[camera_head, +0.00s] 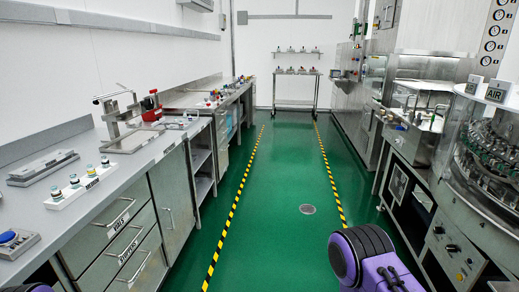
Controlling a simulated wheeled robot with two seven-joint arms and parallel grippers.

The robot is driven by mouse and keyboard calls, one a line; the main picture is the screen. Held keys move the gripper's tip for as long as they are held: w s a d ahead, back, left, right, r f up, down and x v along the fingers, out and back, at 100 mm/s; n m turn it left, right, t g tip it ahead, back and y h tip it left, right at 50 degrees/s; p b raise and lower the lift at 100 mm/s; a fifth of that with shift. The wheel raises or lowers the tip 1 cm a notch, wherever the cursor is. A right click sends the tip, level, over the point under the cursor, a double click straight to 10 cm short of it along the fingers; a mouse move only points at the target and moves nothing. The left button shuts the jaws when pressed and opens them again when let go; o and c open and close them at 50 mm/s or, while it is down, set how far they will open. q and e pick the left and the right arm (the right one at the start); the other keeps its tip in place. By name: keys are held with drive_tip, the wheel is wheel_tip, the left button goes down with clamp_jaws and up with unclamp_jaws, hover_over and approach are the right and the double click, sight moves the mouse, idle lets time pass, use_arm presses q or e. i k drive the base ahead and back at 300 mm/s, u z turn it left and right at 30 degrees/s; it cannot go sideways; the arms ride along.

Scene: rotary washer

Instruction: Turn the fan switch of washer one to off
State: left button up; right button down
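A rotary washer (492,140) with a round glass cover stands at the right edge, partly cut off by the frame. Small bottles or fittings show inside the glass. Below it is a steel front panel (455,252) with several small dark knobs or switches. Their labels are too small to read, so I cannot tell which one is the fan switch or whether it is on. A sign reading AIR (496,92) sits on top of the washer. A purple and black part of my own arm shows at the bottom right. Neither gripper is in view.
A green floor aisle (283,190) with yellow-black striped lines runs ahead and is clear, with a round drain (307,209). A steel bench (140,170) with drawers lines the left. More steel machines (410,140) line the right. A rack (297,90) stands at the far end.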

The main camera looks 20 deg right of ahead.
sight(450, 248)
drive_tip(key=z, duration=0.4)
drive_tip(key=i, duration=2)
drive_tip(key=z, duration=1.75)
drive_tip(key=i, duration=1.05)
drive_tip(key=z, duration=1.3)
drive_tip(key=i, duration=0.35)
drive_tip(key=z, duration=0.2)
